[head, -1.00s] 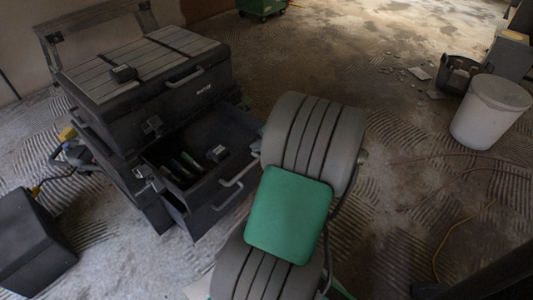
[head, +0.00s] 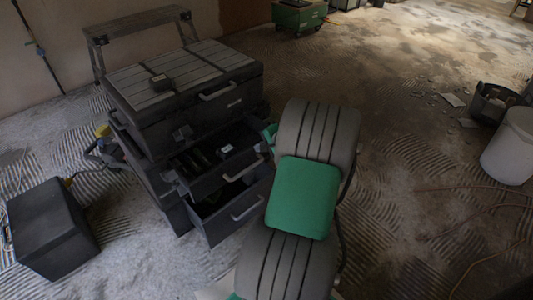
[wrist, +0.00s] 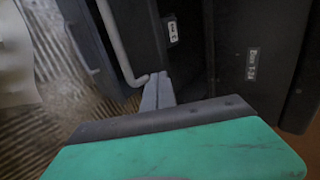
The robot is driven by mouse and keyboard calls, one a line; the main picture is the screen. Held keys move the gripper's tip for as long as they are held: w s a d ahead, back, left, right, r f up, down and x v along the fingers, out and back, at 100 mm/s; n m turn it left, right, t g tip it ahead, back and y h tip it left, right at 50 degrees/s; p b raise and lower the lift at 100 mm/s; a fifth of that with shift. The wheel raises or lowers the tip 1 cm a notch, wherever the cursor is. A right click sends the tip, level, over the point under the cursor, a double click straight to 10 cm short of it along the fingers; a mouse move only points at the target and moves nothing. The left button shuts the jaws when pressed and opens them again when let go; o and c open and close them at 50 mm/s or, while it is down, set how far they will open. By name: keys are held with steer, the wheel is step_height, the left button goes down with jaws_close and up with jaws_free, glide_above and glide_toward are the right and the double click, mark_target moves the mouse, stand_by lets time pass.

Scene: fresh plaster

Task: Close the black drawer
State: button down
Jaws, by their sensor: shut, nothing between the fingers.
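A black tool chest (head: 150,128) stands left of centre in the head view with two black drawers pulled out. The upper drawer (head: 200,181) is partly out, with small items inside and a grey handle (head: 243,169). The lower drawer (head: 225,222) sticks out further beneath it. In the wrist view my gripper (wrist: 158,88) is shut and empty, its grey fingertips at a dark front beside the end of a handle (wrist: 122,45). I cannot tell whether they touch. In the head view my grey and green arm hides most of the gripper.
A dark box (head: 50,225) stands on the floor at left. A white bucket (head: 510,147) and a dark tub (head: 492,102) are at far right, with cables on the floor. The floor behind my arm is mostly clear.

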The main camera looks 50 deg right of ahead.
steer(key=w, duration=0.6)
steer(key=w+p, duration=0.1)
steer(key=w, duration=0.3)
steer(key=shift+d, duration=0.35)
